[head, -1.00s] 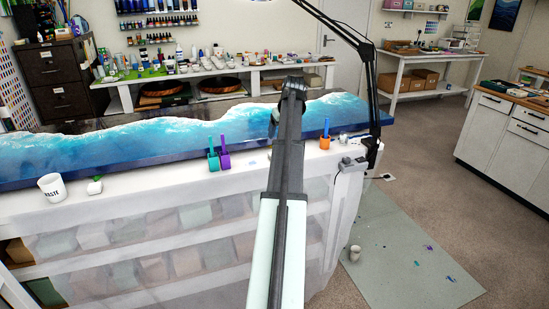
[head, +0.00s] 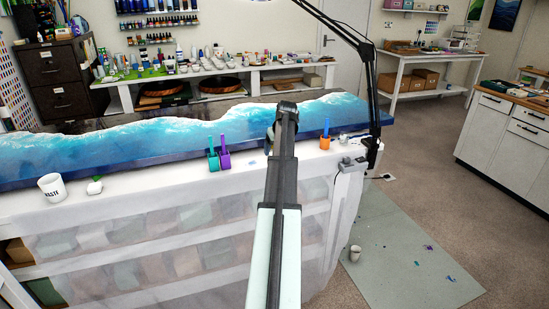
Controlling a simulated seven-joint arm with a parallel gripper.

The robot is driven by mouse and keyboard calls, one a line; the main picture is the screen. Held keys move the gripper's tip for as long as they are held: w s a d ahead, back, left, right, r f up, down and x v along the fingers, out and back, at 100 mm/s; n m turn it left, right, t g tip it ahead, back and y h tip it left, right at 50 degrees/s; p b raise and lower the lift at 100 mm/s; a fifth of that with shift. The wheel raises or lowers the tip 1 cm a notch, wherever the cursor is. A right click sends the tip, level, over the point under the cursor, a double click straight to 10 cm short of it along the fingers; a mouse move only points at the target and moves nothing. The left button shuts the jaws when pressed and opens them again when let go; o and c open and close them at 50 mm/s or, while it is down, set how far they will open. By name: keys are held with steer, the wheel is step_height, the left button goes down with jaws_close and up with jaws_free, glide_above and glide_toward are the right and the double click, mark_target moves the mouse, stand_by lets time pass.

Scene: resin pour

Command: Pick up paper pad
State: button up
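I cannot make out a paper pad for certain in the head view. My arm reaches forward over the white workbench (head: 130,205), and its far end is above the bench near the blue wave-patterned resin slab (head: 120,150). A dark part of my gripper (head: 270,138) shows just left of the arm's end. The fingers are hidden behind the arm, so I cannot see whether they are open or hold anything. A small bluish patch (head: 252,162) lies on the bench left of the arm; it is too small to identify.
A white waste cup (head: 52,187) and a small white-and-green item (head: 95,187) stand at the bench's left. Teal (head: 213,161) and purple (head: 224,159) cups stand left of my arm, an orange cup (head: 325,142) right. A black lamp arm (head: 372,90) rises at the right end.

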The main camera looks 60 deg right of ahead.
steer(key=x, duration=0.3)
steer(key=shift+w+d+f, duration=0.1)
steer(key=shift+w, duration=0.05)
steer(key=shift+c, duration=0.2)
steer(key=c, duration=1.1)
